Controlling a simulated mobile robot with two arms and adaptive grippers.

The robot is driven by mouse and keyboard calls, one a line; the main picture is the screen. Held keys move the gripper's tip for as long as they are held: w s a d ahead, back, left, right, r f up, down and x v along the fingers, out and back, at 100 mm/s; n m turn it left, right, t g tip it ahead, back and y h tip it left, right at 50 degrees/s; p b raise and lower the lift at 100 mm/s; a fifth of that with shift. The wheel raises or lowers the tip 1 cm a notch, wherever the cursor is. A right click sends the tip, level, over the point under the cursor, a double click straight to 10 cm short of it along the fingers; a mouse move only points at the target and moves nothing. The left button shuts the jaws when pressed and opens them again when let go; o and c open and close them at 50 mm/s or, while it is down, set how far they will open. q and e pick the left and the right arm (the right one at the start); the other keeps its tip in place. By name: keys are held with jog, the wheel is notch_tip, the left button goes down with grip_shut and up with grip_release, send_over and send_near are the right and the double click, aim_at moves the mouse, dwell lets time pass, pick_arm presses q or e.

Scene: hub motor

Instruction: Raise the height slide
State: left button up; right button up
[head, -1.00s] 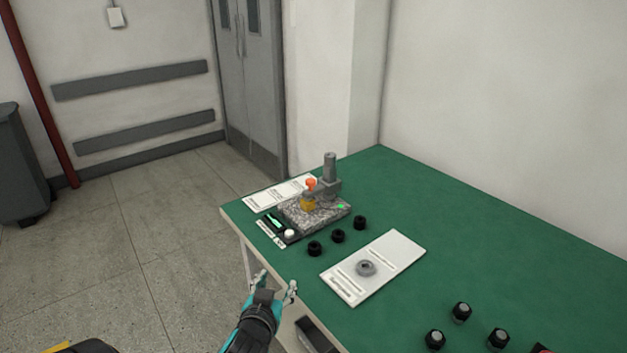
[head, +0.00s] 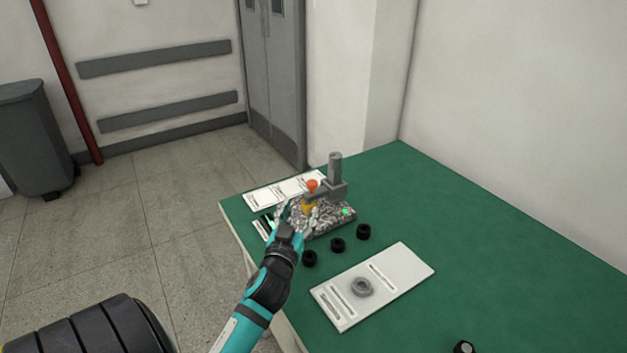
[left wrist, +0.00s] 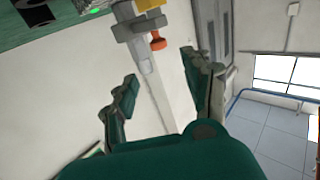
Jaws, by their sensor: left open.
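The height gauge stands at the table's far left corner, with a speckled stone base (head: 335,222), a grey upright column (head: 335,168) and a grey slide (head: 330,192). The slide carries an orange knob (head: 312,186) and a yellow block (head: 308,208). My left gripper (head: 298,211) is open and empty in front of the gauge, hiding part of its base and display. In the left wrist view, the slide (left wrist: 142,25), column (left wrist: 152,88) and orange knob (left wrist: 158,42) appear beyond and between the spread fingers (left wrist: 158,66). No contact shows. My right gripper is not in view.
A white tray (head: 405,266) with a grey ring (head: 361,287) lies nearer. The green tabletop (head: 480,235) is clear to the right.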

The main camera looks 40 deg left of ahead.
aim_at(311, 185)
pick_arm(q)
jog(key=x, duration=0.4)
jog(key=shift+w+a, duration=0.1)
jog(key=shift+w, duration=0.05)
jog(key=x, duration=0.7)
jog(key=shift+w+f+p, duration=0.1)
jog(key=shift+w+p, duration=0.2)
jog(key=shift+p, duration=0.1)
jog(key=shift+w+a, duration=0.25)
jog(key=shift+w, duration=0.05)
jog(key=shift+w+a, duration=0.1)
jog(key=shift+w, duration=0.1)
jog(key=c, duration=1)
jog(key=shift+f, duration=0.1)
grip_shut()
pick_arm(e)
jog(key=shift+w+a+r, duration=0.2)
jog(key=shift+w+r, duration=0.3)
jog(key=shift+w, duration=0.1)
pick_arm(q)
jog(key=shift+w, duration=0.1)
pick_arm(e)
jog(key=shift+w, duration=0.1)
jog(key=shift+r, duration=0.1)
